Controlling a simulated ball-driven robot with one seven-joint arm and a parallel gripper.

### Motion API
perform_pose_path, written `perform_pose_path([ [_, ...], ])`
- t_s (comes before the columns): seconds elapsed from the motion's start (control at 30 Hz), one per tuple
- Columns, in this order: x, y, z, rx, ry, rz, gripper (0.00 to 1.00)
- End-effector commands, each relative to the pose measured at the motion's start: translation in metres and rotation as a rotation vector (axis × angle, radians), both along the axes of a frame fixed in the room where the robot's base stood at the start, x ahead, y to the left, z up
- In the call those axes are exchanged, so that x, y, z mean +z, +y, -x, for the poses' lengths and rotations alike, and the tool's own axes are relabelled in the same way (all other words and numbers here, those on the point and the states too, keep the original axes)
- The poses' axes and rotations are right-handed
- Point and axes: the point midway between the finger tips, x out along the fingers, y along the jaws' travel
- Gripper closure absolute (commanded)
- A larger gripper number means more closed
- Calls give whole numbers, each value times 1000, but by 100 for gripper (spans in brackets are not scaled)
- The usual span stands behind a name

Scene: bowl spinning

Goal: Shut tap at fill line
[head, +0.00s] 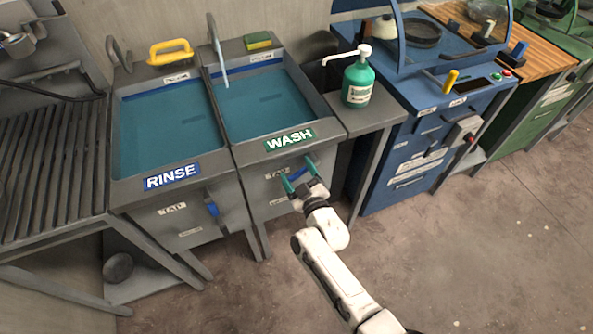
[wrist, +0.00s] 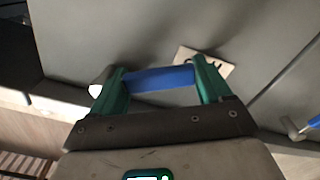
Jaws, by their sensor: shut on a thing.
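The WASH sink (head: 316,104) stands in the middle of the head view, with blue-green water (head: 258,112) in its basin. A pale blue stream (head: 221,66) shows under its spout and reaches the water. I cannot make out a clear fill line. The blue tap handle (wrist: 160,78) is on the sink's front, beside a TAP label partly hidden by my gripper. My gripper (head: 297,172) is shut on this handle, one green finger at each end of it in the wrist view.
The RINSE sink (head: 116,135) adjoins on the left, also holding water, with its own blue tap handle (head: 212,209). A green soap bottle (head: 358,82) stands on the right ledge. A blue bench (head: 392,150) stands farther right. The floor at the right is clear.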

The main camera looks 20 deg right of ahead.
Motion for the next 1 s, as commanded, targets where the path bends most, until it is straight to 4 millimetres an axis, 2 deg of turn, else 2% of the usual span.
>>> perform_pose_path([
  [0.2,-12,-5,0,1,1,181,77],
  [0.5,-19,-12,0,0,1,352,77],
  [1.0,-21,-15,0,2,1,425,77],
])
